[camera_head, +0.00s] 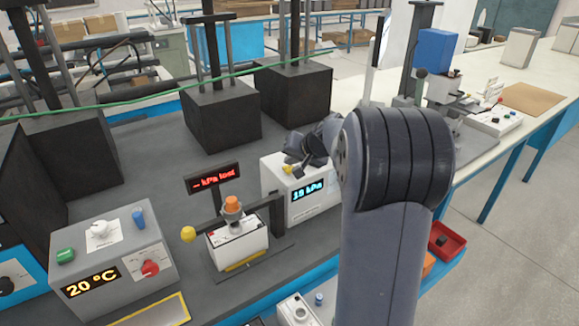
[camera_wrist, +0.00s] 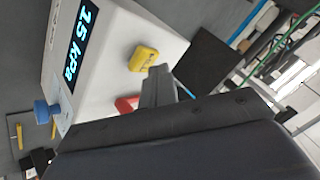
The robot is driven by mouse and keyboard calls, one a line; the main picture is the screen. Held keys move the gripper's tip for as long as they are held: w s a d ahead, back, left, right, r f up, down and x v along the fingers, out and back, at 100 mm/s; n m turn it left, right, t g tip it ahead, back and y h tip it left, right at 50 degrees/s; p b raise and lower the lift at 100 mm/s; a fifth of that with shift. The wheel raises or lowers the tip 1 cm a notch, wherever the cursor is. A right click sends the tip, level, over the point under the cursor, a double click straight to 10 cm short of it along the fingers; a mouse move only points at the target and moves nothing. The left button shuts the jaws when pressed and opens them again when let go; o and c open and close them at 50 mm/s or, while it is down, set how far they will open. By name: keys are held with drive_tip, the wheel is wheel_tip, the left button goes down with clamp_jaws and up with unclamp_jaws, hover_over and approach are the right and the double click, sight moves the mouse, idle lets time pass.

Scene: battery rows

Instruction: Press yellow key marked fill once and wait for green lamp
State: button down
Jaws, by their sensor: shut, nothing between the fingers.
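A white box (camera_head: 275,177) stands right of the middle of the bench, with a lit blue display (camera_head: 307,188) reading about 15 kPa. In the head view, my gripper (camera_head: 300,158) is just above the box. I cannot make out a lit green lamp.
A small white battery-like unit (camera_head: 238,252) with an orange cap stands left of the box, under a red-lit sign (camera_head: 212,178). A grey box (camera_head: 115,260) showing 20 °C is at the left. Black blocks (camera_head: 222,112) stand behind. A blue knob (camera_wrist: 47,112) projects from the white box.

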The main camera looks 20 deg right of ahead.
drive_tip(key=shift+r, duration=0.35)
drive_tip(key=shift+r+p, duration=1.8)
drive_tip(key=shift+r, duration=0.8)
